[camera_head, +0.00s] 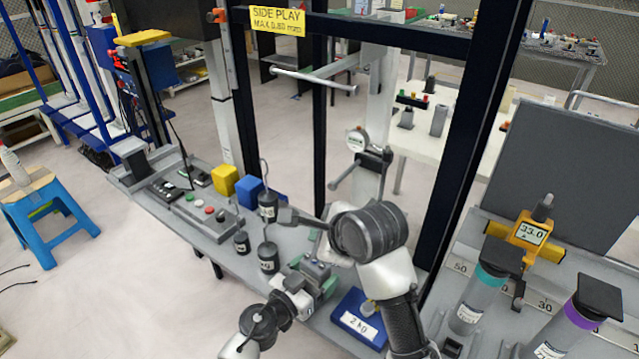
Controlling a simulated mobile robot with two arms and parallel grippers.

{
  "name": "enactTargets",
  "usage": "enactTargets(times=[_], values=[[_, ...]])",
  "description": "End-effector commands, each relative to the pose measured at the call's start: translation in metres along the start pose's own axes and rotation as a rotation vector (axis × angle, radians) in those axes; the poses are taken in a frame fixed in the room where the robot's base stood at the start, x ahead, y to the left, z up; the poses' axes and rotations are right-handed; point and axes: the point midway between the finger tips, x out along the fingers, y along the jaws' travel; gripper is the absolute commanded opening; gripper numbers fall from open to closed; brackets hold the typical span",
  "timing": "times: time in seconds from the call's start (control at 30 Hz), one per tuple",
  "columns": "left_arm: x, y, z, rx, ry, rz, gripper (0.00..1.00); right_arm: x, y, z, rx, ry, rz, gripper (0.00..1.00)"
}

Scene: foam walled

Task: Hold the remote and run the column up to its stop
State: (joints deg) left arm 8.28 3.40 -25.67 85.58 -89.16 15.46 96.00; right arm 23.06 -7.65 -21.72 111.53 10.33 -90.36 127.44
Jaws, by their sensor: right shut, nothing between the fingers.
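A dark handset with small buttons (165,189), which looks like the remote, lies at the left end of the grey bench. A pale upright column (378,105) stands behind the bench inside a dark frame; a round dial gauge (357,140) sits beside it. I cannot tell its height against a stop. My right gripper (284,215) is shut and empty, pointing left over the bench beside the dark weights. My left gripper (313,276) is low over the bench's near part, right of the weights. Its fingers are too unclear to tell open from shut, or whether it holds anything.
A control box with coloured buttons (207,211), a yellow block (225,180), a blue block (250,192) and dark hooked weights (268,257) stand on the bench. A blue 2 kg block (359,319) is near my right arm. A blue stool (48,205) stands left.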

Motion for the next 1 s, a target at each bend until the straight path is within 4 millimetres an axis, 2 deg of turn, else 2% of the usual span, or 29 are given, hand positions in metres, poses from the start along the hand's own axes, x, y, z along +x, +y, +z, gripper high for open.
enactTargets(times=[0.03, 0.1, 0.33, 0.47, 0.57, 0.8, 1.0], values=[[0.0, 0.0, 0.0, 0.0, 0.0, 0.0, 0.87, 0.0, 0.0, 0.0, 0.0, 0.0, 0.0, 0.0], [0.0, 0.0, 0.0, 0.0, 0.0, 0.0, 0.93, 0.0, 0.0, 0.0, 0.0, 0.0, 0.0, 0.0], [0.0, 0.0, 0.0, 0.0, 0.0, 0.0, 0.93, 0.0, 0.0, 0.0, 0.0, 0.0, 0.0, 0.0], [-0.008, -0.001, 0.001, 0.001, -0.001, -0.001, 0.93, 0.0, 0.0, 0.0, 0.0, 0.0, 0.0, 0.0], [-0.024, -0.001, 0.002, 0.003, -0.003, 0.0, 0.93, 0.0, 0.0, 0.0, 0.0, 0.0, 0.0, 0.0], [-0.076, 0.0, 0.002, 0.001, -0.004, -0.001, 0.93, 0.0, 0.0, 0.0, 0.0, 0.0, 0.0, 0.0], [-0.108, 0.0, 0.001, -0.001, -0.002, 0.0, 0.93, 0.0, 0.0, 0.0, 0.0, 0.0, 0.0, 0.0]])
